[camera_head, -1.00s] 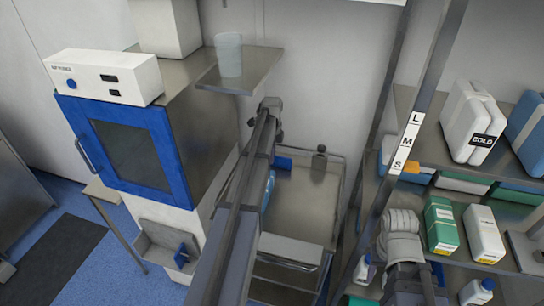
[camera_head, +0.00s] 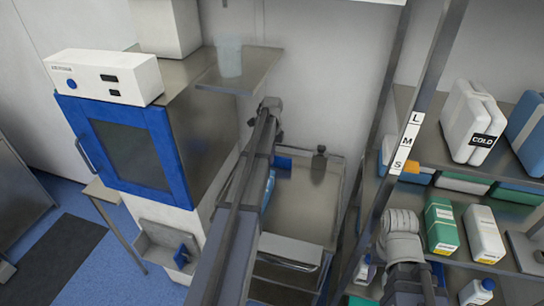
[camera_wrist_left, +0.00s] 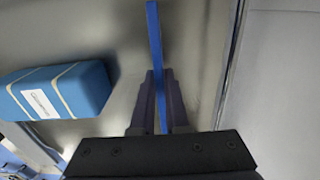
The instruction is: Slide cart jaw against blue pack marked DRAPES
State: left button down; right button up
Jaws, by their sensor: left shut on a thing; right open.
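The metal cart top (camera_head: 305,205) stands below the wall shelf, with a blue upright jaw plate (camera_head: 284,162) at its far edge. In the left wrist view the jaw (camera_wrist_left: 154,45) is a thin blue plate, and my left gripper (camera_wrist_left: 159,75) is shut on it. The blue pack (camera_wrist_left: 85,88) lies left of the jaw, with a clear gap between. It has pale straps and a white label too small to read. In the head view my left arm mostly hides the pack (camera_head: 269,188) and the gripper. My right arm shows at lower right; its fingers are not visible.
A blue-framed cabinet (camera_head: 130,150) stands left of the cart. A small shelf (camera_head: 250,72) with a clear cup (camera_head: 229,57) hangs above. A dark knob (camera_head: 319,160) stands at the cart's far side. Shelves of boxes and bottles fill the right, behind a metal post (camera_head: 420,110).

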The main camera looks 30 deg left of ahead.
pick_arm(q)
jog(key=s, duration=0.2)
jog(key=s+d, duration=0.1)
jog(key=s, duration=0.1)
jog(key=shift+w+a, duration=0.1)
jog(key=shift+w, duration=0.1)
jog(key=c, duration=0.9)
grip_release()
jog(key=shift+r, duration=0.1)
notch_tip(320, 180, up, 8)
jog(key=p, duration=0.7)
jog(key=shift+p, duration=0.4)
jog(key=shift+f, duration=0.2)
jog(key=shift+c, duration=0.2)
